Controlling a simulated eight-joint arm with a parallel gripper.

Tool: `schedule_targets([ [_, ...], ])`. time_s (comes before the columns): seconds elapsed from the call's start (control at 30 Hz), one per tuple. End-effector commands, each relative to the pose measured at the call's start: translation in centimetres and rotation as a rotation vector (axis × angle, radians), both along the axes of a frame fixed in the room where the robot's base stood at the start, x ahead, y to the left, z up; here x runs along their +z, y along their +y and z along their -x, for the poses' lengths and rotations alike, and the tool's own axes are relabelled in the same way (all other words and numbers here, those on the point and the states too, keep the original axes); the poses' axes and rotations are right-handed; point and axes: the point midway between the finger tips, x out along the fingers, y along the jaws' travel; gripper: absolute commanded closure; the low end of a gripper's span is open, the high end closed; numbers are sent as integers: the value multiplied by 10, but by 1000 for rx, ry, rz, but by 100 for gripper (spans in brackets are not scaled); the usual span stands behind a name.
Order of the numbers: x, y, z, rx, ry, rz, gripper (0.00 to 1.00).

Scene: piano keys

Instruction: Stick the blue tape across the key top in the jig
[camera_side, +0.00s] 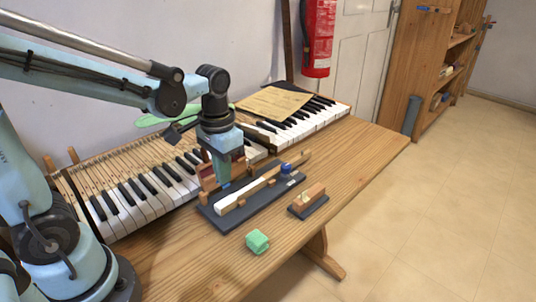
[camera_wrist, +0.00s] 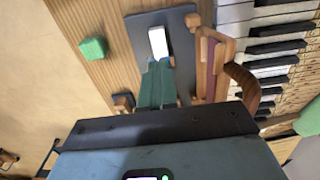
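The jig (camera_side: 243,214) is a dark board on the bench. A long wooden key (camera_side: 254,190) lies along it with its white key top (camera_side: 231,204) toward the near left. The white key top (camera_wrist: 158,42) also shows in the wrist view, just beyond my fingertips. My gripper (camera_side: 222,180) points down beside the key top, close to a reddish wooden stand (camera_side: 207,178). In the wrist view its teal fingers (camera_wrist: 158,64) lie close together. A small blue patch (camera_side: 226,186) shows by the fingertips; I cannot tell whether it is tape or whether it is held.
A green block (camera_side: 257,241) and a wooden block on a dark base (camera_side: 308,201) stand near the bench's front edge. A blue piece (camera_side: 286,169) sits at the jig's far end. Piano keyboards (camera_side: 139,199) line the back. The bench's right end is clear.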

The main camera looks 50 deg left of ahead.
Motion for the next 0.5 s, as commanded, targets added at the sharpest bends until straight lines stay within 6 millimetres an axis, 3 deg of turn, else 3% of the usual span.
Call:
schedule_targets([
  [0.5, -34, 0, 0, 0, 0, 0, 100],
])
